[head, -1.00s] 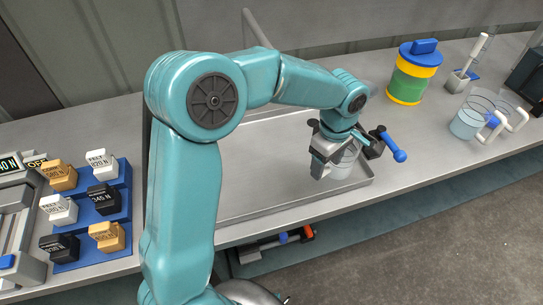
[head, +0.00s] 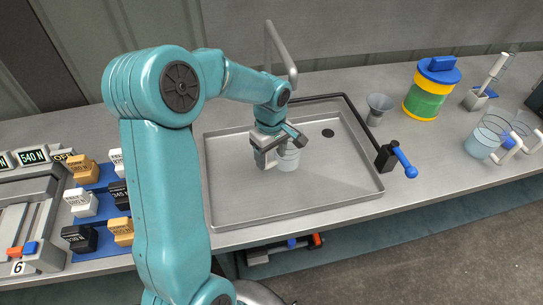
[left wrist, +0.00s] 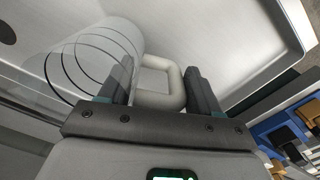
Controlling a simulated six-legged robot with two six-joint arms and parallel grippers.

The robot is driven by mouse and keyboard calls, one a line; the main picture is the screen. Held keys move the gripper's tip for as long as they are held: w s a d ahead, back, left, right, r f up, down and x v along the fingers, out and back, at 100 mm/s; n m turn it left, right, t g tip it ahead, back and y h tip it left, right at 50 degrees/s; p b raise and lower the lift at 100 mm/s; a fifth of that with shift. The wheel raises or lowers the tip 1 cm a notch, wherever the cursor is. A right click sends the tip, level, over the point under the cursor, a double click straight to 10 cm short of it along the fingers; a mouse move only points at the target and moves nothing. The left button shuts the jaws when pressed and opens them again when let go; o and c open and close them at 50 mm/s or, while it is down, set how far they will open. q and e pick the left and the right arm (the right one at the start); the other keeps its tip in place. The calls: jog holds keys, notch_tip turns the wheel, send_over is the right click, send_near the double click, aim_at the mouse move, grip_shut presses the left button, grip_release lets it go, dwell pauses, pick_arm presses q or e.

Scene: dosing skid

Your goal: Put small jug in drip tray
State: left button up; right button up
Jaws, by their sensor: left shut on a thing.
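The small jug (head: 288,159) is clear, with a pale handle, and is over the middle of the grey drip tray (head: 300,212) in the head view. My left gripper (head: 268,150) is shut on the jug's handle. In the left wrist view the clear jug (left wrist: 95,55) is left of the fingers, and its handle lies between the fingers of my left gripper (left wrist: 160,85). I cannot tell whether the jug's base touches the tray floor. My right gripper is not in view.
A bent pipe (head: 281,45) rises behind the tray. A blue-handled valve (head: 404,162) is at its right edge, beside a grey funnel cup (head: 378,109). A yellow-green canister (head: 427,95) and clear jugs (head: 482,143) stand farther right. Labelled blocks (head: 84,203) are at left.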

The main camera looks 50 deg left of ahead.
pick_arm(q)
jog(key=shift+w+f, duration=0.1)
jog(key=shift+f, duration=0.85)
jog(key=shift+r, duration=0.1)
jog(key=shift+f, duration=0.25)
jog(key=o, duration=1.4)
jog(key=shift+r, duration=0.1)
notch_tip(320, 180, up, 12)
jog(key=shift+r, duration=0.15)
